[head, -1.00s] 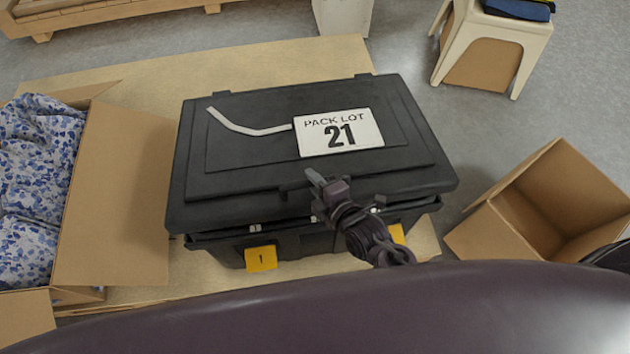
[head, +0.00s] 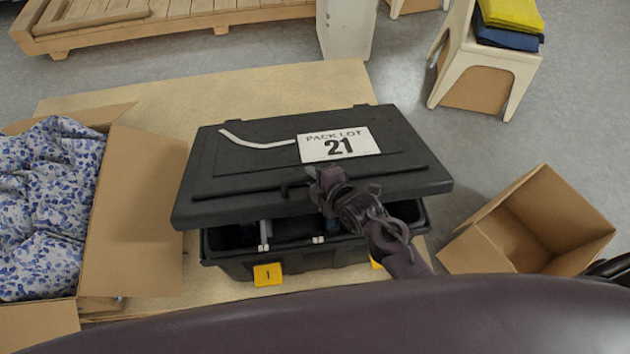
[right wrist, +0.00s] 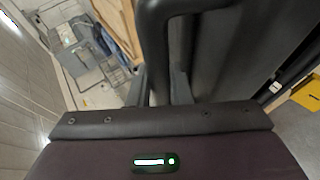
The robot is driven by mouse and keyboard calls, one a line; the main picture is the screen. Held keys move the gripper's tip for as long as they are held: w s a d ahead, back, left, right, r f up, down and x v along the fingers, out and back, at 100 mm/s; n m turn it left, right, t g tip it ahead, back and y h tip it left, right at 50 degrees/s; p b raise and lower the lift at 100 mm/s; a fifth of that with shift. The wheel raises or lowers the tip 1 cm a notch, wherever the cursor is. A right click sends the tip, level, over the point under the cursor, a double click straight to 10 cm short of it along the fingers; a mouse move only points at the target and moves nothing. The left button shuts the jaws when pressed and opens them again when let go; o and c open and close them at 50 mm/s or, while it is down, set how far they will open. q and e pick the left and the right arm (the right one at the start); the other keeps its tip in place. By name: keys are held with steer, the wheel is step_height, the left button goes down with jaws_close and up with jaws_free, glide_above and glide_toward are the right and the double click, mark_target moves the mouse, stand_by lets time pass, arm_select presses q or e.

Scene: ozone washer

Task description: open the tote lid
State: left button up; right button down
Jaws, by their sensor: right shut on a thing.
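The black tote (head: 330,256) stands on a tan mat, with yellow tags on its front. Its lid (head: 230,168) carries a white "PACK LOT 21" label and is tilted up at the front, with a dark gap between lid and tote. My right gripper (head: 318,182) is at the lid's front edge, shut on the lid handle (head: 290,188). In the right wrist view the black handle (right wrist: 156,50) runs between the fingers (right wrist: 160,88). The inside of the tote is mostly hidden under the lid. My left gripper is not in view.
An open cardboard box with blue-and-white floral cloth (head: 45,215) stands close at left. An empty open cardboard box (head: 535,225) lies at right. A cream stool (head: 485,70) with folded cloths and a wooden pallet (head: 150,20) are behind. Bare mat (head: 230,90) lies behind the tote.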

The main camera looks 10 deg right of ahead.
steer(key=w+r+g+p, duration=0.3)
steer(key=w+r+p, duration=0.7)
steer(key=r, duration=0.1)
steer(key=shift+m+g, duration=0.3)
steer(key=shift+m, duration=0.1)
steer(key=shift+w, duration=0.1)
